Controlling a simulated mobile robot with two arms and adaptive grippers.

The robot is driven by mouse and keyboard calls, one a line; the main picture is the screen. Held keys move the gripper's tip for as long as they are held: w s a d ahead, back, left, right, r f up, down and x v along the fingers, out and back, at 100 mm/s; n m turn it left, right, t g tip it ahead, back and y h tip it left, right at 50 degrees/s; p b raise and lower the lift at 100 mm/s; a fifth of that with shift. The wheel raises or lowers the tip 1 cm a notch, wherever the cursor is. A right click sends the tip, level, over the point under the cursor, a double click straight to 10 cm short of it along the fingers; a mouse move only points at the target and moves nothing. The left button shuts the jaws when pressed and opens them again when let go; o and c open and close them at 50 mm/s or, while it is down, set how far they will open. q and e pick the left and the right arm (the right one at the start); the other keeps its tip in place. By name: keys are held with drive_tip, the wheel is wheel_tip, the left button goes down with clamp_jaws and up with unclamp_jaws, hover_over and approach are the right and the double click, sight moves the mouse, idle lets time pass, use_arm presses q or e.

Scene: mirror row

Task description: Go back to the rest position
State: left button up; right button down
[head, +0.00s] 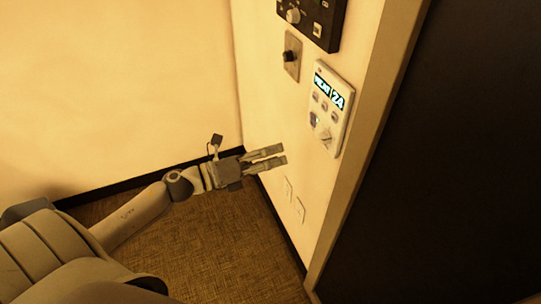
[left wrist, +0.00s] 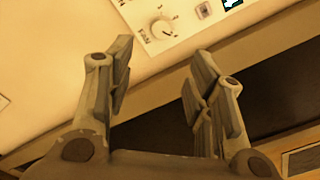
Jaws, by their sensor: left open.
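My left gripper (head: 283,157) comes in from the left in the head view. It is open and empty, apart from the wall and lower left of the white control panel (head: 330,107). In the left wrist view its two fingers (left wrist: 158,88) stand wide apart with nothing between them. The white panel's knob (left wrist: 162,28) shows beyond them at the top. My right gripper is not in either view.
On the wall are a black panel (head: 311,18), a small plate with a dark knob (head: 291,57) and wall sockets (head: 299,209). A door frame (head: 376,130) and dark door (head: 450,170) stand at the right. The brown floor (head: 225,245) below is clear.

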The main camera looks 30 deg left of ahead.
use_arm(q)
drive_tip(key=shift+f, duration=0.1)
idle(0.3)
drive_tip(key=a+f+n+y, duration=0.4)
drive_tip(key=f+n, duration=0.3)
drive_tip(key=f, duration=0.3)
drive_tip(key=a+f+n+y, duration=0.3)
drive_tip(key=a+f+n, duration=0.25)
drive_tip(key=f, duration=0.45)
drive_tip(key=s+f+n+g+y, duration=0.1)
drive_tip(key=s+f+n, duration=0.2)
drive_tip(key=f, duration=0.3)
drive_tip(key=s+a+f+n+g+y, duration=0.1)
drive_tip(key=s+f+n, duration=0.2)
drive_tip(key=f, duration=0.2)
drive_tip(key=s+f+n+g+y, duration=0.1)
drive_tip(key=s+f+n+y, duration=0.15)
drive_tip(key=f, duration=0.35)
drive_tip(key=s+d+f+n+g, duration=0.4)
drive_tip(key=s+f+n+g, duration=0.15)
drive_tip(key=s+f, duration=0.75)
drive_tip(key=s+d+f+n+g, duration=0.2)
drive_tip(key=s+d+f, duration=0.2)
drive_tip(key=s, duration=0.5)
drive_tip(key=s+d+f+n+g, duration=0.2)
drive_tip(key=s+d+f+n, duration=0.1)
drive_tip(key=s, duration=0.7)
drive_tip(key=shift+d+f+g, duration=0.35)
drive_tip(key=shift+f, duration=0.15)
